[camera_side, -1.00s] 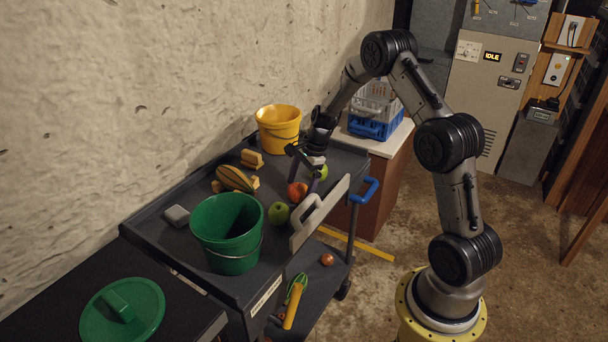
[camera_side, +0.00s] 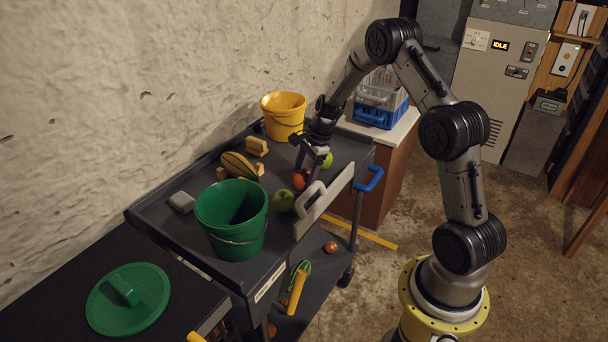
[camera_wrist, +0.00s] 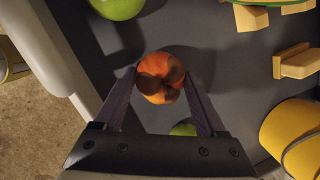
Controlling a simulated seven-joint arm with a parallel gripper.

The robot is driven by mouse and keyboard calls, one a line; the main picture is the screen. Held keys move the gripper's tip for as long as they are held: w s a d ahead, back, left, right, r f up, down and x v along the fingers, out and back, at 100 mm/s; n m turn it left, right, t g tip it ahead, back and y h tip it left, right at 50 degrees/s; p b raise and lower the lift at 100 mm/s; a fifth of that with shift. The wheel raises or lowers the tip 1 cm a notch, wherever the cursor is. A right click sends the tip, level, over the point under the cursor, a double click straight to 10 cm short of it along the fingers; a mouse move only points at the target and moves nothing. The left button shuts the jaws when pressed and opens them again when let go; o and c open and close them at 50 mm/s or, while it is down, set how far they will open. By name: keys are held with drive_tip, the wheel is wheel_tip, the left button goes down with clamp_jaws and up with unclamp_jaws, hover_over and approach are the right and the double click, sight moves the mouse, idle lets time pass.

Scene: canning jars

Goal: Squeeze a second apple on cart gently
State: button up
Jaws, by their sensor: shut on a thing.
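A red-orange apple with brown blotches (camera_side: 302,180) sits on the dark cart top (camera_side: 186,226); it also shows in the wrist view (camera_wrist: 160,78). My gripper (camera_side: 307,173) is down at this apple, and in the wrist view its two purple fingers (camera_wrist: 162,84) press on its left and right sides. One green apple (camera_side: 284,200) lies in front of it, near the green bucket. Another green apple (camera_side: 327,160) lies behind it, partly hidden by my gripper. In the wrist view, one green apple (camera_wrist: 118,7) is at the top and another (camera_wrist: 183,129) shows below the held one.
A green bucket (camera_side: 231,218) and yellow bucket (camera_side: 284,115) stand on the cart. A pale panel (camera_side: 325,203) rises along the cart's right edge.

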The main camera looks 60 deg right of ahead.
idle(0.3)
drive_tip(key=o, duration=0.7)
drive_tip(key=v, duration=1.4)
drive_tip(key=a+r+n+t, duration=0.2)
drive_tip(key=a+r, duration=0.6)
drive_tip(key=r, duration=0.1)
drive_tip(key=s+a+r+n, duration=0.5)
drive_tip(key=s+a+r, duration=0.15)
drive_tip(key=a, duration=0.25)
drive_tip(key=s+a+r+n+t+h, duration=0.1)
drive_tip(key=s+a+n, duration=0.15)
drive_tip(key=s, duration=0.25)
drive_tip(key=s+a+n+t, duration=0.1)
drive_tip(key=s+a+n, duration=0.1)
drive_tip(key=s+n, duration=0.25)
drive_tip(key=s+f+n+g, duration=0.1)
drive_tip(key=s+f+n, duration=0.4)
drive_tip(key=s+n, duration=0.4)
drive_tip(key=shift+f+h, duration=0.25)
drive_tip(key=shift+h, duration=0.15)
